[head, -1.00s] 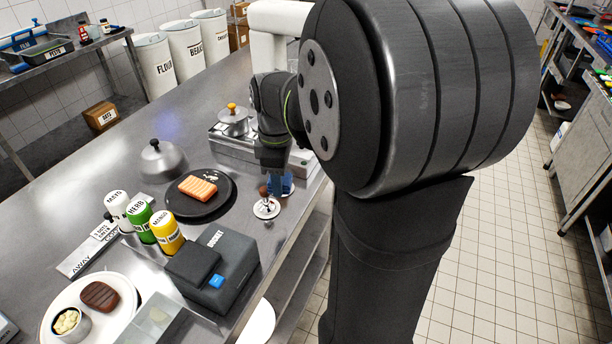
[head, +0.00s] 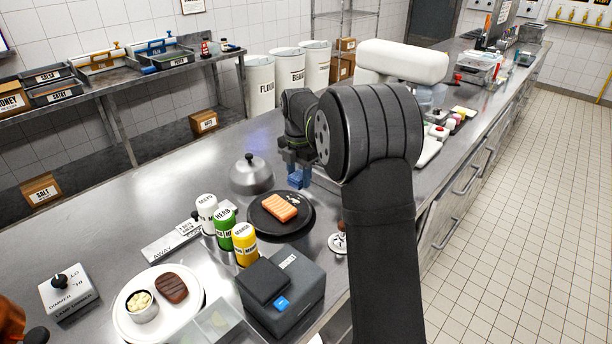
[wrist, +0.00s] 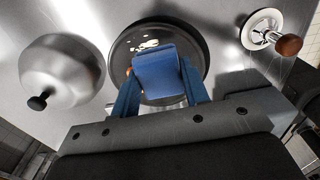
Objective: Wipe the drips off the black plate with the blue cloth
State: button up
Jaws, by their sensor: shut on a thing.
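The black plate (head: 258,216) lies on the steel counter with an orange salmon-like fillet (head: 280,207) on it. Pale drips (head: 294,200) show on the plate beside the fillet; they also show in the wrist view (wrist: 148,45). My gripper (head: 297,177) is at the plate's far edge, shut on the blue cloth (head: 300,178). In the wrist view the cloth (wrist: 157,73) is between the fingers, in front of the plate (wrist: 121,48), and hides most of the fillet. I cannot tell whether the cloth touches the plate.
A steel dome lid (head: 250,175) stands close behind the plate on the left. A brown-handled metal tool (head: 338,242) stands to its right. Labelled bottles (head: 224,228) and a dark box (head: 290,285) stand in front. A white plate (head: 130,322) with a brown patty is front left.

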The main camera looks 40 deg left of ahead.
send_over(300, 204)
jog(key=shift+s+f, duration=0.1)
jog(key=shift+f, duration=2.85)
jog(key=shift+a+f, duration=0.15)
jog(key=shift+f, duration=0.75)
jog(key=shift+a, duration=0.8)
jog(key=shift+w+a+f, duration=0.1)
jog(key=shift+a, duration=1.05)
jog(key=shift+w+a, duration=0.1)
jog(key=shift+a, duration=1)
jog(key=shift+s+d, duration=0.15)
jog(key=shift+d, duration=2.95)
jog(key=shift+d+r, duration=0.15)
jog(key=shift+r, duration=4.05)
